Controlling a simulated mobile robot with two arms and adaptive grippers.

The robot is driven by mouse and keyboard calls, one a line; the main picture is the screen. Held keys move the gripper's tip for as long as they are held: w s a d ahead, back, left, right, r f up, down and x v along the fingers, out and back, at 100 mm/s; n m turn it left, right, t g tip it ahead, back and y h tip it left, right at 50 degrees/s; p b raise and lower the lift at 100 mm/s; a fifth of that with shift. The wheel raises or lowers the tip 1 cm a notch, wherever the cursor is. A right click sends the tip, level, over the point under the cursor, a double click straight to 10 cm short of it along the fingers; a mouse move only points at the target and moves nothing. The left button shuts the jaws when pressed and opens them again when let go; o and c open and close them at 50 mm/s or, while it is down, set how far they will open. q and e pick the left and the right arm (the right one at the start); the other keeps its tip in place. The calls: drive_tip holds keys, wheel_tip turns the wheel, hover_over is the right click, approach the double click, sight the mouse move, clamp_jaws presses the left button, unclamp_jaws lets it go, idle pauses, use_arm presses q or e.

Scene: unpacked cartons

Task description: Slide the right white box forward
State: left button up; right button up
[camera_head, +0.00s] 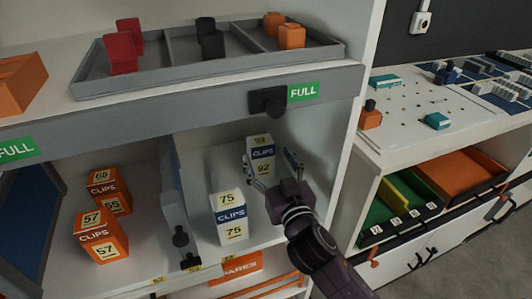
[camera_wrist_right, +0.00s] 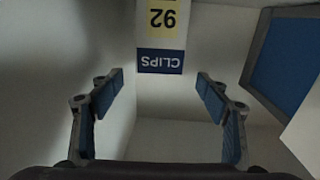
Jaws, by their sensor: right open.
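The right white box (camera_head: 261,160) has a blue CLIPS band and the number 92. It stands upright toward the back of the right shelf compartment. In the right wrist view the box (camera_wrist_right: 161,35) appears upside down, ahead of the fingertips and roughly centred between them. My right gripper (camera_head: 276,172) is open and empty, in front of this box. In the wrist view its two blue-padded fingers (camera_wrist_right: 160,90) are spread wide with a gap before the box. A second white box (camera_head: 230,216), marked 75, stands nearer the shelf front, to the left. My left gripper is not in view.
A divider (camera_head: 174,195) separates the compartment from one with orange CLIPS boxes (camera_head: 101,236). A grey tray (camera_head: 180,79) with red, black and orange items sits on the shelf above. A FULL label (camera_head: 303,92) and a dark fixture (camera_head: 267,101) mark the upper edge.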

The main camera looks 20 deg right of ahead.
sight(264, 148)
drive_tip(key=shift+s, duration=0.2)
drive_tip(key=shift+w+d, duration=0.1)
drive_tip(key=shift+w, duration=3.9)
drive_tip(key=shift+c, duration=0.5)
drive_tip(key=c, duration=1.3)
drive_tip(key=shift+s, duration=0.1)
drive_tip(key=shift+c, duration=0.2)
